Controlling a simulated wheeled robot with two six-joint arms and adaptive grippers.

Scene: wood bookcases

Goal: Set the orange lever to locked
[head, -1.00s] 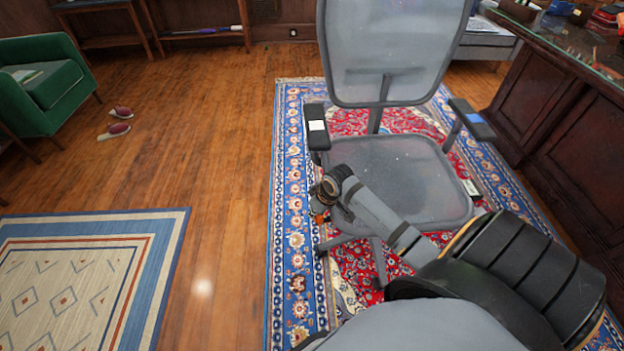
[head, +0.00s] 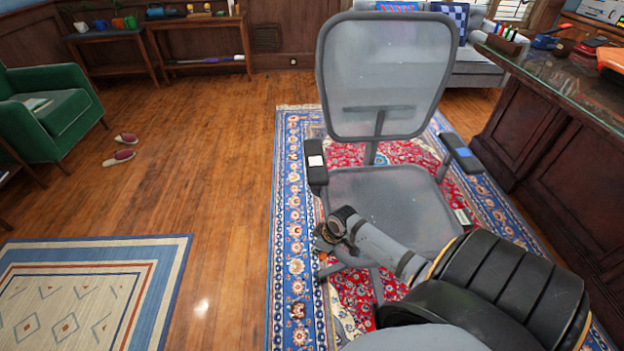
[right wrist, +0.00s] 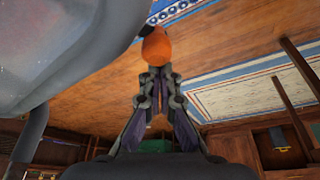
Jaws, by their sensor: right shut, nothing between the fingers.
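The orange lever (right wrist: 157,47) shows in the right wrist view as a rounded orange paddle beside the grey office chair (right wrist: 60,50). My right gripper (right wrist: 159,76) is shut and empty, its fingertips right at the lever's near end; I cannot tell whether they touch it. In the head view the office chair (head: 385,205) stands upright, and my right gripper (head: 326,238) is low at its seat's left front edge. My left gripper is in neither current view.
The chair stands on a blue and red patterned rug (head: 296,240). A dark wooden desk (head: 550,130) is to the right, a green armchair (head: 50,115) to the left. Slippers (head: 119,158) lie on the open wood floor. A beige rug (head: 80,300) is at lower left.

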